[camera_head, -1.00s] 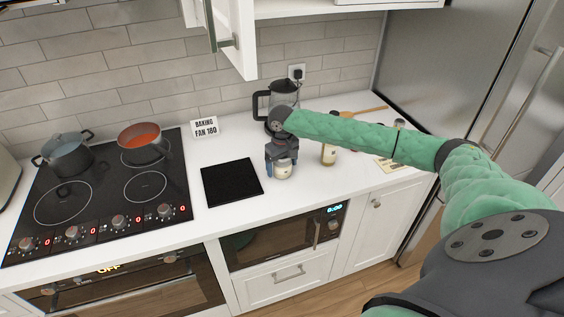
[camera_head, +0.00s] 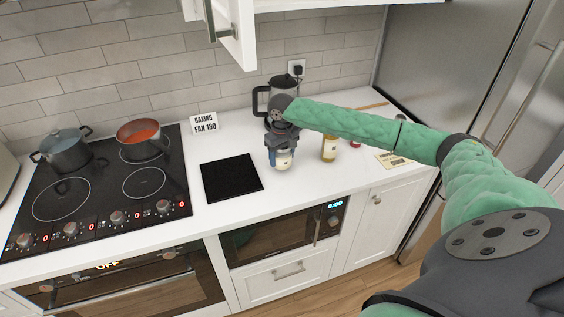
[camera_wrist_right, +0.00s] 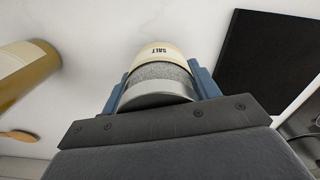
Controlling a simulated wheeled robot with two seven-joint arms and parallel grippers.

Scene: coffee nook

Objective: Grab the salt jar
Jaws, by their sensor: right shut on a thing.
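The salt jar (camera_head: 284,161) has a pale body and stands out below my right gripper over the white counter. In the right wrist view the jar (camera_wrist_right: 158,56) shows a cream label reading SALT, grey grains and a silvery lid facing the camera. My right gripper (camera_head: 282,153) is shut on the jar, with one blue-grey finger on each side. Whether the jar's base touches the counter is hard to tell. My left gripper is not in view.
A black square mat (camera_head: 231,178) lies to the left, beside the cooktop (camera_head: 66,199). An open cabinet door (camera_head: 237,39) hangs above.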

